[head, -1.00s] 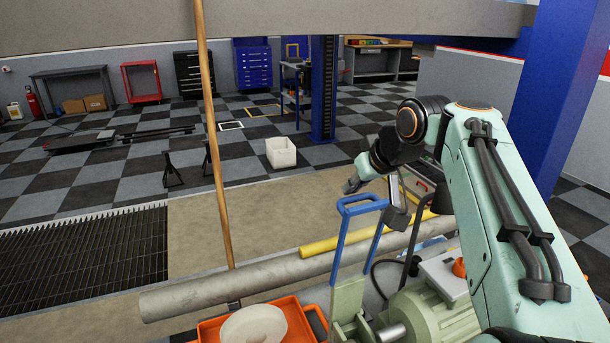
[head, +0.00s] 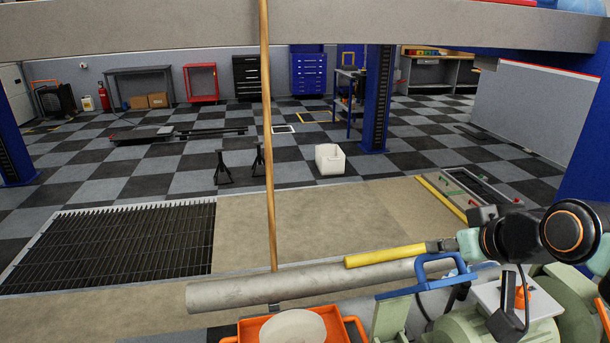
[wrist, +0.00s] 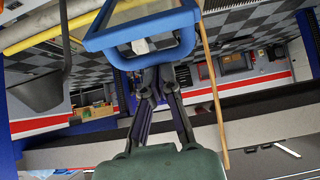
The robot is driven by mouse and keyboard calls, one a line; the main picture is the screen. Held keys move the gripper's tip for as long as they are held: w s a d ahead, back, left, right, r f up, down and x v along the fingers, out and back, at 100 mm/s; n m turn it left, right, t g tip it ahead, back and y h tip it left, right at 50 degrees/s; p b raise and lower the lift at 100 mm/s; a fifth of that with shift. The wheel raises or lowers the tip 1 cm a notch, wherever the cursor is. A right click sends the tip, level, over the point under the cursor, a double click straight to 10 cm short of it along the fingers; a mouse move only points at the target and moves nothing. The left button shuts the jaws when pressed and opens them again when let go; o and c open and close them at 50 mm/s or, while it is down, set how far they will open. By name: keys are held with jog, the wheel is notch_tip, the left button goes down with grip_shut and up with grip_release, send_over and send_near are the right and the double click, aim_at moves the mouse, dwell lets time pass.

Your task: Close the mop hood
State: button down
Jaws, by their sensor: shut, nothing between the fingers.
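A blue looped frame (head: 440,264) on a pale green plate (head: 390,318) stands at the lower right of the head view. It may be the mop hood, but I cannot tell for sure. In the wrist view the blue frame (wrist: 142,36) crosses the top, in front of the fingertips. My gripper (head: 430,246) is shut and empty, just above the frame's upper bar, pointing left. In the wrist view my gripper (wrist: 155,72) shows its dark fingers together, close to the frame. Whether they touch it is unclear.
A grey pipe (head: 270,288) and a yellow bar (head: 385,256) lie behind the frame. The floor beyond is mostly open.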

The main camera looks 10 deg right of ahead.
jog(key=s+f, duration=1.1)
jog(key=f, duration=0.1)
